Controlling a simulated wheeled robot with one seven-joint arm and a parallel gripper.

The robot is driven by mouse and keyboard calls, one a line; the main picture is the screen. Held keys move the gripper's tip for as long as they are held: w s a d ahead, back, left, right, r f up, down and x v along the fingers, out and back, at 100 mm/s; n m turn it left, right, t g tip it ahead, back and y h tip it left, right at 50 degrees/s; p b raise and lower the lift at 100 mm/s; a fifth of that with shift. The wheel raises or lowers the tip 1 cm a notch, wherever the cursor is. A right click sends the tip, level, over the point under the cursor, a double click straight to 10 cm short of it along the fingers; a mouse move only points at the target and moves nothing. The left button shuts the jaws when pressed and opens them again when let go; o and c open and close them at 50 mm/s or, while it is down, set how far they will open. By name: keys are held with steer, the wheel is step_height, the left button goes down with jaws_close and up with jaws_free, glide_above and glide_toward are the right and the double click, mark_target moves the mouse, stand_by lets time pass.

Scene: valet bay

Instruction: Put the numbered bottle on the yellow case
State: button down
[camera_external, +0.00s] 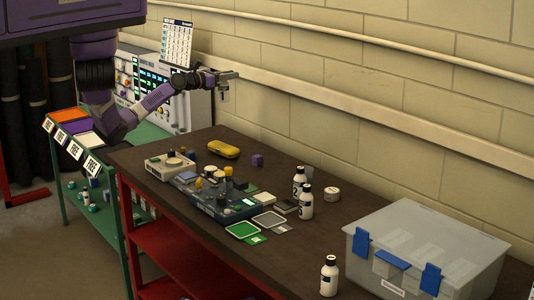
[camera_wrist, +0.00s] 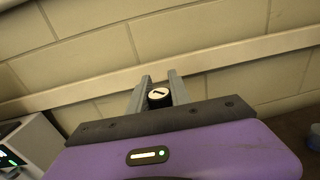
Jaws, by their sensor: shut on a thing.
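My gripper (camera_external: 226,78) is held high by the wall, above the back of the bench. In the wrist view its two fingers (camera_wrist: 160,79) are closed on a bottle, whose round black cap with a pale, marked top (camera_wrist: 158,94) shows between them. In the external view the bottle (camera_external: 223,94) hangs below the fingers, small and partly hidden. The yellow case (camera_external: 223,149) lies flat on the dark bench top, well below my gripper, with nothing on it.
White bottles with black caps stand on the bench (camera_external: 299,184), (camera_external: 306,204), (camera_external: 329,277). A purple block (camera_external: 257,160) lies right of the case. A blue tray (camera_external: 225,210) with small parts lies in front. A clear bin (camera_external: 425,245) fills the right end.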

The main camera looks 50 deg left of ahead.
step_height(320, 180, down, 19)
steer(key=a+y+b, duration=0.1)
steer(key=b, duration=0.4)
steer(key=shift+a+n+b, duration=0.25)
steer(key=shift+n+b, duration=0.05)
steer(key=shift+n, duration=0.1)
steer(key=shift+w, duration=0.1)
steer(key=shift+f, duration=0.1)
steer(key=c, duration=1.2)
jaws_free()
